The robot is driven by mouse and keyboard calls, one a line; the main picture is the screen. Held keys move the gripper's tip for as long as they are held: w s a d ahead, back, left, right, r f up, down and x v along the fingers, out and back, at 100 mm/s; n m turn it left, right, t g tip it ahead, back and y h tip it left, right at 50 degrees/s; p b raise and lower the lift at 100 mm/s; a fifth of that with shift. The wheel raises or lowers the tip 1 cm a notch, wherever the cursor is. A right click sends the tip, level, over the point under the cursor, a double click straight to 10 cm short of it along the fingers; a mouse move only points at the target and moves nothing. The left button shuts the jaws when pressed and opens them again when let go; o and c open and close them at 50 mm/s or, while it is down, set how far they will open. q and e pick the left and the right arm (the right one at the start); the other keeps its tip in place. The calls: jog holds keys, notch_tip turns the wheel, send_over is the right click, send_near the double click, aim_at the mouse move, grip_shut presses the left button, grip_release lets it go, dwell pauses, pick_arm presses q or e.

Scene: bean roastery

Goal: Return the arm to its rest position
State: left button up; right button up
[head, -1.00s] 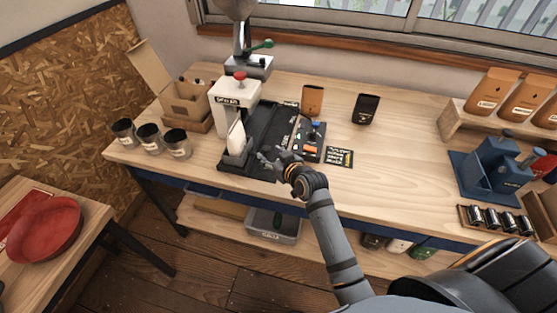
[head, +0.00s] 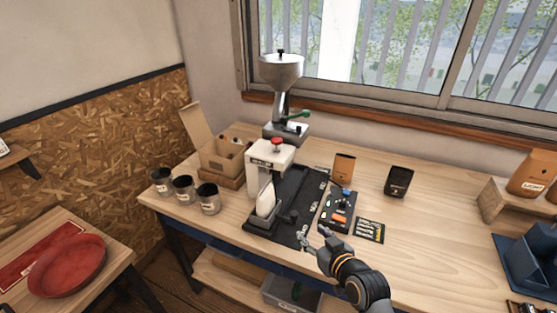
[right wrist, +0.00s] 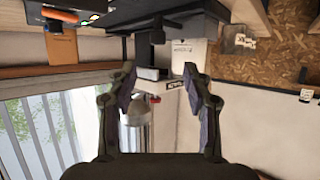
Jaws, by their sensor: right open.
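My right arm reaches in from the bottom right of the head view. Its gripper (head: 313,237) is open and empty, by the front right edge of the black mat (head: 291,221). In the right wrist view the two fingers (right wrist: 159,78) stand apart with nothing between them. The white sealer (head: 270,155) with a red knob stands on the mat's left part, apart from the gripper. A pale pouch (head: 266,200) stands upright at the sealer's front. My left gripper is in neither view.
A tool tray (head: 340,208) and a dark card (head: 370,230) lie right of the mat. An orange pouch (head: 344,168) and a black pouch (head: 398,181) stand behind. Several jars (head: 183,188) and an open carton (head: 222,157) are left. Bare tabletop (head: 440,235) lies at right.

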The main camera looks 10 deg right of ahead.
jog(key=s+d+f+g+h, duration=0.1)
jog(key=s+d+f+g, duration=0.15)
jog(key=s, duration=0.35)
jog(key=s+d+f+m+g+h, duration=0.1)
jog(key=s+d+f+g, duration=0.1)
jog(key=s+f+g, duration=0.3)
jog(key=s+d+f+g+h, duration=0.1)
jog(key=s+d+f+g, duration=0.1)
jog(key=s, duration=0.5)
notch_tip(320, 180, down, 27)
jog(key=s+d+g, duration=0.1)
jog(key=s+d, duration=0.1)
jog(key=s, duration=0.1)
jog(key=s+d+f+g, duration=0.1)
jog(key=s+f, duration=1.5)
jog(key=s, duration=0.2)
jog(key=shift+s+d+m, duration=0.2)
jog(key=shift+d+m, duration=0.05)
jog(key=shift+m, duration=0.15)
jog(key=shift+f+g, duration=0.1)
jog(key=shift+g, duration=0.15)
